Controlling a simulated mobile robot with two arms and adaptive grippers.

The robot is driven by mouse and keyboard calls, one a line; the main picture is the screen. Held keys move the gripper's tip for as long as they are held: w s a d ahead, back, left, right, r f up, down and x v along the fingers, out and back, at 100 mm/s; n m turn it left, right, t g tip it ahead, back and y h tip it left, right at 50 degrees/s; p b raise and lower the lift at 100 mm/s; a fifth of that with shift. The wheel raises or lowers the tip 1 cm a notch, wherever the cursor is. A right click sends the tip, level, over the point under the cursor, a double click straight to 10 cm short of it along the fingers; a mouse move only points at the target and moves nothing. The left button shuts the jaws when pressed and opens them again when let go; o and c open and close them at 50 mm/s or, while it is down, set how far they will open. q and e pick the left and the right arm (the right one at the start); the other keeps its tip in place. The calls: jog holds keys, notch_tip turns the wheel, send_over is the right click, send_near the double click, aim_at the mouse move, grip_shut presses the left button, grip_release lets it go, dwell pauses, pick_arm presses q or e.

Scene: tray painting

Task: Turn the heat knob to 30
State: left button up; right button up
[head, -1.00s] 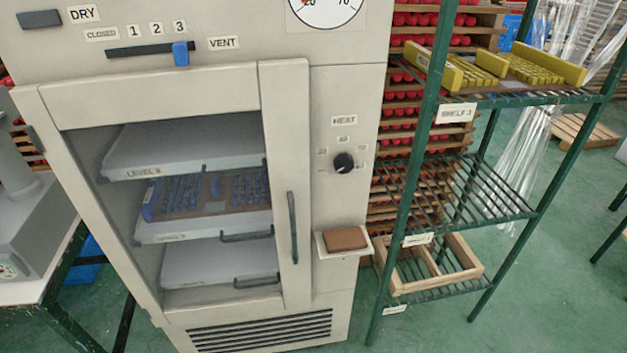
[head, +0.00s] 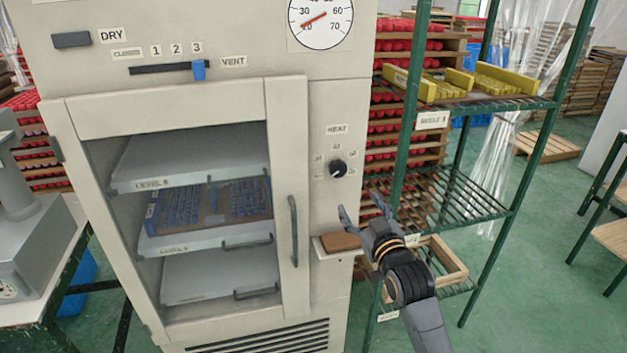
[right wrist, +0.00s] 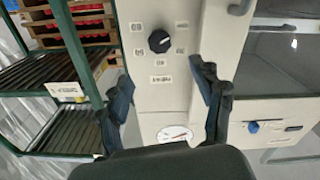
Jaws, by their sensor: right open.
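The black heat knob (head: 337,168) sits on the right panel of the beige drying cabinet, under the HEAT label (head: 337,129). Small number labels ring it, too small to read surely. The knob also shows in the right wrist view (right wrist: 159,41), ahead of the fingers. My right gripper (head: 361,208) is open and empty, below and a little right of the knob and apart from it. Its two fingers also show in the right wrist view (right wrist: 161,88). The round dial gauge (head: 321,20) with a red needle is above the knob. My left gripper is not in view.
A small ledge with a brown block (head: 341,241) juts out below the knob, close to my right gripper. The cabinet door's dark vertical handle (head: 293,231) is left of the knob. A green shelf rack (head: 408,130) stands close on the right.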

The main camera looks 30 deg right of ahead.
jog(key=p, duration=0.1)
send_near(339, 172)
jog(key=p+x, duration=0.1)
jog(key=x, duration=0.6)
jog(key=shift+w+d+p, duration=0.15)
jog(key=shift+p, duration=0.2)
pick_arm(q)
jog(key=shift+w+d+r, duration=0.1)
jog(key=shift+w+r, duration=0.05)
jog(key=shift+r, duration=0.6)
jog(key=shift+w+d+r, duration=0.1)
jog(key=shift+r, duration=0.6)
pick_arm(e)
jog(key=shift+w+d, duration=0.1)
jog(key=shift+w, duration=0.45)
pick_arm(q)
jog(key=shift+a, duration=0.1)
pick_arm(e)
jog(key=shift+c, duration=0.2)
jog(key=c, duration=1.1)
